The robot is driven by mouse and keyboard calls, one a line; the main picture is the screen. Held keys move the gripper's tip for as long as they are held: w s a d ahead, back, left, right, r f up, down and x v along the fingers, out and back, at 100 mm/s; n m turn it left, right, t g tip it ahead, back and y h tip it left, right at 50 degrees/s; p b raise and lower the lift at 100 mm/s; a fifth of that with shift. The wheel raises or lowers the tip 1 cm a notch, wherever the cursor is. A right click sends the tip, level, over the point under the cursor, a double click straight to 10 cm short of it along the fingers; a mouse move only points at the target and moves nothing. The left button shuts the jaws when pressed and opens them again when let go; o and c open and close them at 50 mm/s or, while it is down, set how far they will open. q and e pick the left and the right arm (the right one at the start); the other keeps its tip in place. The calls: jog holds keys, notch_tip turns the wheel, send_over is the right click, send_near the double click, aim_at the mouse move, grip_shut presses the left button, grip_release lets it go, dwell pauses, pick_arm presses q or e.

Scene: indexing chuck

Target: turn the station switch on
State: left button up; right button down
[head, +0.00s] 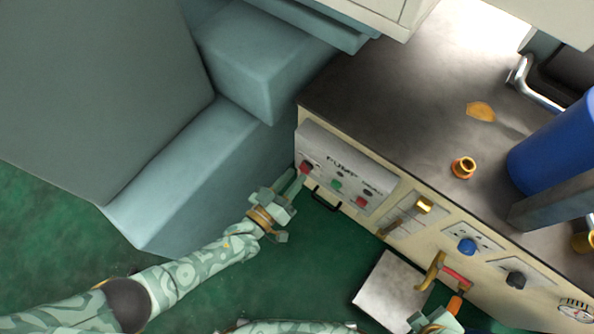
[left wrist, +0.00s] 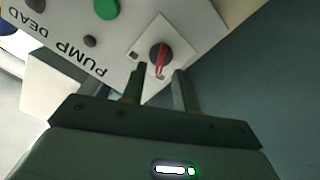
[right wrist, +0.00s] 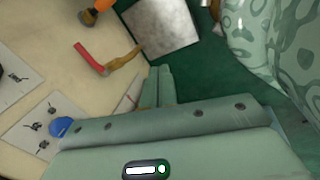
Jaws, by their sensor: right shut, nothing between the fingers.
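A red-handled rotary switch on a small white plate, seemingly the station switch, is at the left end of the panel marked PUMP in the head view (head: 306,167). It shows close up in the left wrist view (left wrist: 159,58), its red bar running nearly straight up and down the picture. A small dark window sits beside it. My left gripper (head: 296,183) is open, its fingertips in front of the switch with a gap between them; I cannot tell whether they touch it. My right gripper (right wrist: 160,72) is shut and empty, near the bench front at lower right.
The panel also has a green button (head: 336,184) and a red one (head: 361,202). Farther along are a brass lever (head: 423,205), a blue knob (head: 467,246) and a red-handled lever (head: 456,275). A grey plate (head: 392,290) juts out below. Teal blocks (head: 250,60) stand left of the bench.

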aim_at(305, 169)
pick_arm(q)
jog(key=shift+x, duration=1.1)
grip_shut()
pick_arm(e)
jog(key=shift+w+a+r, duration=0.1)
jog(key=shift+w+a, duration=0.35)
jog(key=shift+a, duration=0.05)
